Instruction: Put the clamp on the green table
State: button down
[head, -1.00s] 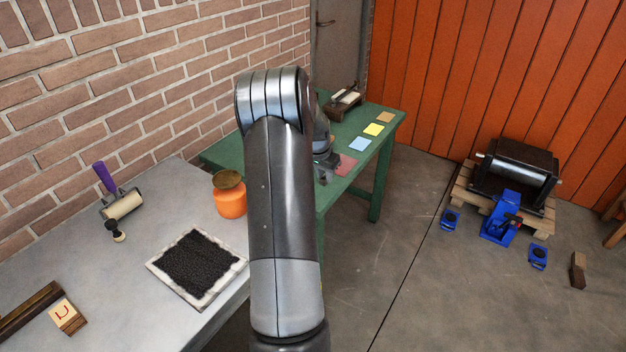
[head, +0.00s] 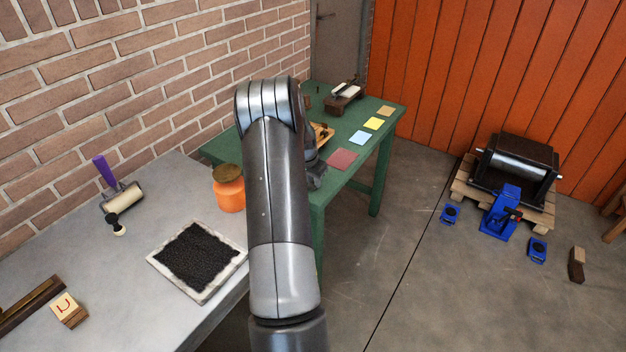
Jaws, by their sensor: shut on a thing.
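The green table (head: 375,146) stands against the brick wall, beyond the grey bench. My arm crosses the middle of the view and hides part of the table's near side. My gripper (head: 317,177) shows only in part at the right edge of the arm, by the green table's near right edge. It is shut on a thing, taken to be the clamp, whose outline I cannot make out. I cannot tell whether it touches the table.
On the green table are a tan wooden piece (head: 322,133), a small press (head: 344,97) and coloured sheets (head: 341,159). The grey bench holds an orange jar (head: 229,190), a roller (head: 121,200) and a black-topped slab (head: 197,262). Blue jacks (head: 500,213) stand on the floor.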

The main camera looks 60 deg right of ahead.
jog(key=c, duration=1.2)
grip_release()
jog(key=shift+f, duration=0.1)
jog(key=v, duration=1.2)
